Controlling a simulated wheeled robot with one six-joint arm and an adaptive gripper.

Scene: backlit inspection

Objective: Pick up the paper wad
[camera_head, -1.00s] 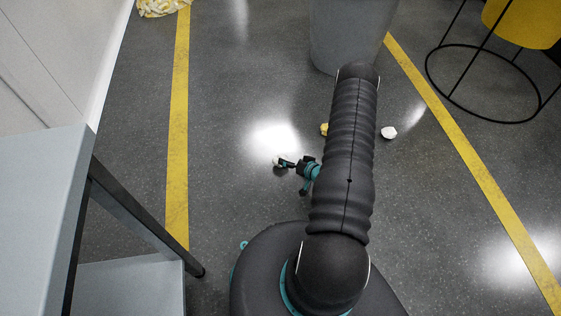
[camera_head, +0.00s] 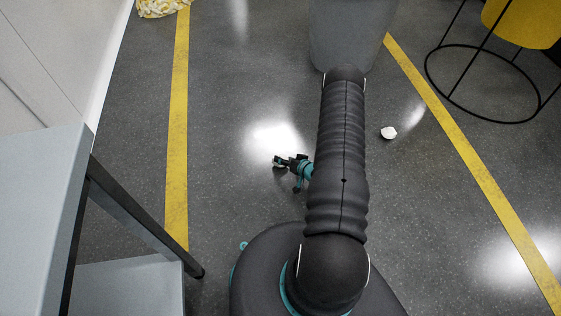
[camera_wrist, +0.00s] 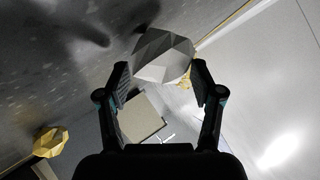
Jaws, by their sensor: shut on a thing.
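The paper wad (camera_wrist: 163,57) is a pale grey-white, faceted lump between my fingertips in the wrist view. My gripper (camera_wrist: 161,72) is shut on it, with one finger on each side. In the head view my gripper (camera_head: 282,161) is low over the floor, left of my arm, and mostly covers the wad. I cannot tell whether the wad touches the floor.
Another white lump (camera_head: 388,133) lies on the floor right of my arm. A yellow lump (camera_wrist: 50,142) shows in the wrist view. A grey bin (camera_head: 350,35) stands behind my arm, a wire stand (camera_head: 450,100) at right, a grey shelf (camera_head: 40,200) at left.

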